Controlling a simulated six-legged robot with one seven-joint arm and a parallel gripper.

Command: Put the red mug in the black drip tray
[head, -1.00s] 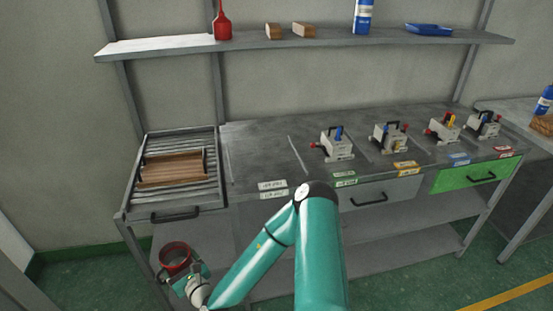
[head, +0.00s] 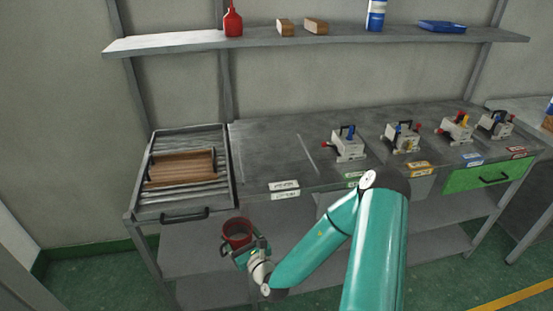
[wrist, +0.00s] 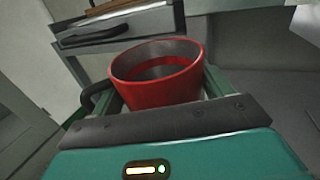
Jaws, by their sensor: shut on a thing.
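The red mug (head: 237,232) is upright in my gripper (head: 245,250), in front of the bench and below its top. In the wrist view the red mug (wrist: 160,78) fills the middle, its dark inside showing and its black handle on the left; my gripper (wrist: 160,105) is shut on it. The black drip tray (head: 229,172) is a dark-rimmed tray with a ribbed grey floor at the bench's left end, up and left of the mug. A brown wooden piece with dark handles (head: 180,167) lies in its middle.
Several small clamp devices (head: 348,143) stand along the right of the bench. The bench top (head: 270,150) right of the tray is clear. A shelf (head: 330,37) above holds bottles and blocks.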

